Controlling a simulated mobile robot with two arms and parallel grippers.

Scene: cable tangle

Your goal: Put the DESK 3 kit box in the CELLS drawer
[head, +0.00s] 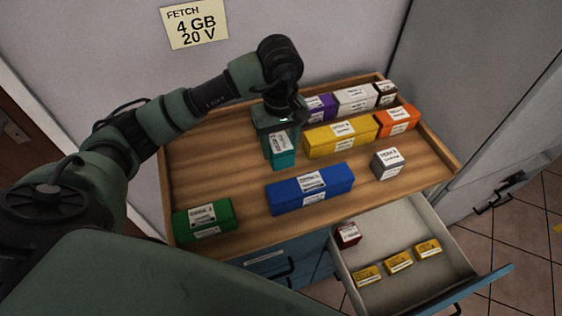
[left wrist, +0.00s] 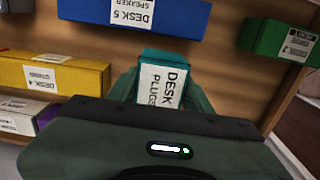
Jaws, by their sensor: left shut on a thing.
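A small teal box (head: 283,152) is between the fingers of my left gripper (head: 274,128), over the wooden top. In the left wrist view the teal box (left wrist: 163,75) has a white label reading "DESK" and "PLUGS"; I cannot read its number. The left gripper is shut on it. I cannot tell if the box touches the surface. An open drawer (head: 408,217) at the lower right holds a dark red box (head: 347,234) and several small yellow boxes (head: 398,262). I cannot read a drawer name. My right gripper is not in view.
On the wooden top (head: 225,163) stand a blue box (head: 310,189), a green box (head: 202,219), a grey box (head: 388,163), a long yellow box (head: 340,136), an orange box (head: 397,121), and purple and white boxes behind. The drawer's back part is bare.

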